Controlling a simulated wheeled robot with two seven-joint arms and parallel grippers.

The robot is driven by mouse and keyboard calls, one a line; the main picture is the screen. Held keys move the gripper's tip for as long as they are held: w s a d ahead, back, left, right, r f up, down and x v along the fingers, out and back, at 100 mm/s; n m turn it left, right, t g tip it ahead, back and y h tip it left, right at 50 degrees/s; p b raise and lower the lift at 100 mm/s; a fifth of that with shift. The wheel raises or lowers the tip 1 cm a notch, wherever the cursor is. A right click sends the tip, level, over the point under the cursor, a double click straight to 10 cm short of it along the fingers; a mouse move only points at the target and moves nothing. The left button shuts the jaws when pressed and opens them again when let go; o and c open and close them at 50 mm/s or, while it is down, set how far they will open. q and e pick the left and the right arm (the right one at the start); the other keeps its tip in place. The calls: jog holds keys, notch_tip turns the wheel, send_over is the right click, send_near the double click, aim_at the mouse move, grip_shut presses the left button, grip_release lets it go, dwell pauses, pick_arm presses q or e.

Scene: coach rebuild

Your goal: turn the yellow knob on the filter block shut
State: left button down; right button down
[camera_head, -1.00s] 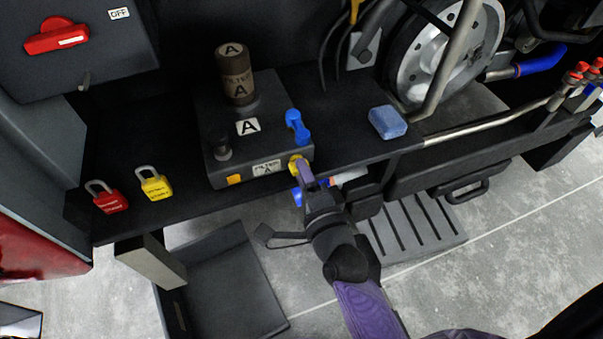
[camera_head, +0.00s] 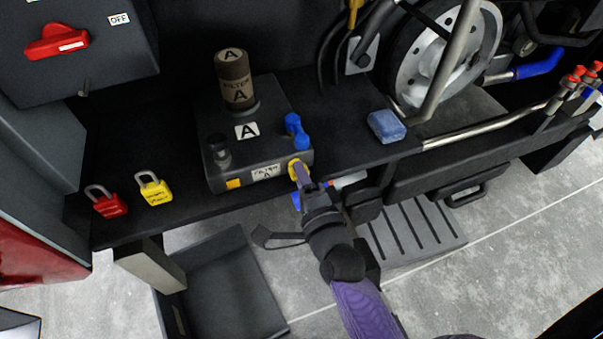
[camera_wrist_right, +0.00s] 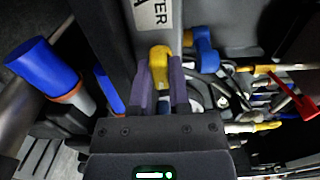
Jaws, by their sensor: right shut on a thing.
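The filter block (camera_head: 215,180) is a dark grey box on the black shelf, with an "A" label on top and a dark cylinder marked A standing on it. Its yellow knob (camera_head: 293,167) is at the right end of the front face; the knob also shows in the right wrist view (camera_wrist_right: 160,56). My right gripper (camera_head: 302,176) reaches up from below and is shut on the knob. In the wrist view its purple fingers (camera_wrist_right: 161,80) lie on either side of the knob. The fingers partly cover the knob in the head view. My left gripper does not show.
A blue valve handle (camera_head: 296,131) is on the block close by. A red padlock (camera_head: 110,206) and a yellow padlock (camera_head: 155,190) lie on the shelf at left, a blue sponge (camera_head: 387,126) at right. A dark tray (camera_head: 225,290) is on the floor below.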

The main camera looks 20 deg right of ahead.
pick_arm(q)
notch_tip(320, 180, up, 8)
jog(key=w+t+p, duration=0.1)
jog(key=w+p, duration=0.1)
jog(key=p, duration=0.6)
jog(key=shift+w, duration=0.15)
pick_arm(e)
jog(key=n, duration=1.7)
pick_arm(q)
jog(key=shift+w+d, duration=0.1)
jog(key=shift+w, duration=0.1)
pick_arm(e)
jog(key=shift+n, duration=0.4)
jog(key=c, duration=0.9)
grip_release()
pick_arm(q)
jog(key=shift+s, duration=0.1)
pick_arm(e)
jog(key=shift+o, duration=0.2)
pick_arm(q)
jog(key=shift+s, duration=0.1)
